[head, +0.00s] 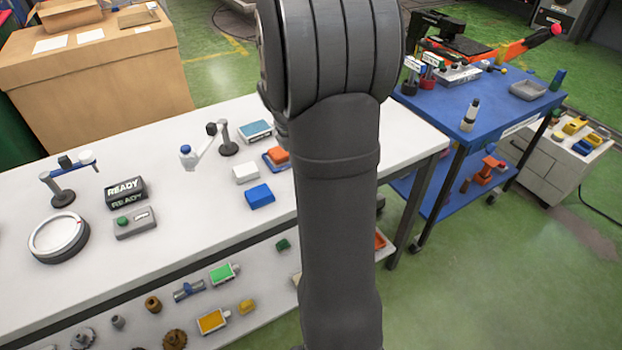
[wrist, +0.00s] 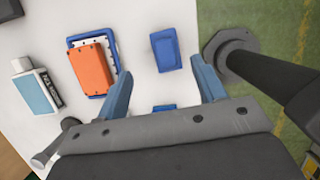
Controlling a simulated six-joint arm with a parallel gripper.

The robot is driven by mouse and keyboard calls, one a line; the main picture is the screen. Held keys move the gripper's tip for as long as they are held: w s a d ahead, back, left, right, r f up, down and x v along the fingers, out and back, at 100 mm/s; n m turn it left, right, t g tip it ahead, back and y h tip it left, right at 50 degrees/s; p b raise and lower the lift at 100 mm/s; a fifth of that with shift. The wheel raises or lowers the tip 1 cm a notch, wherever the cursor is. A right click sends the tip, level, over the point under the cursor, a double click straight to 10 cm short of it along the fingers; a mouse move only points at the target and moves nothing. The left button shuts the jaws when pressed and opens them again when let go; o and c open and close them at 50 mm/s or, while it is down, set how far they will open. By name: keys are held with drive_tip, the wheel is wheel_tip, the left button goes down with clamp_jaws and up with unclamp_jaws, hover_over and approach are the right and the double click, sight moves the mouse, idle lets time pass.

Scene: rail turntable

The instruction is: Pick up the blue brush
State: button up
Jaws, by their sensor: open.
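A blue block-like thing (wrist: 166,45), likely the blue brush, lies on the white table in the wrist view; no bristles show. A blue block (head: 259,196) also lies on the table in the head view, left of my arm; I cannot tell whether it is the same thing. My gripper (wrist: 161,64) is open and empty, its two blue fingers to either side of the blue thing's near end in the picture. Its height above it is unclear. A second blue piece (wrist: 164,107) shows between the fingers, partly hidden by my gripper. My gripper is out of sight in the head view.
An orange box on a blue tray (wrist: 115,88) lies left of the fingers, beside a light-blue-faced box (wrist: 36,93). A white block (head: 245,172) and a small jointed stand (head: 228,148) are nearby on the table. A dark column with a round flange (wrist: 232,52) stands close right of my gripper.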

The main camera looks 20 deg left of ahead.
drive_tip(key=x, duration=0.3)
drive_tip(key=shift+f, duration=0.1)
drive_tip(key=shift+s+d+x, duration=0.1)
drive_tip(key=shift+s+x, duration=0.05)
drive_tip(key=shift+x, duration=1.2)
drive_tip(key=shift+s+d+x, duration=0.1)
drive_tip(key=shift+s+x, duration=0.1)
drive_tip(key=shift+x, duration=1.15)
drive_tip(key=shift+c, duration=0.4)
drive_tip(key=c, duration=1)
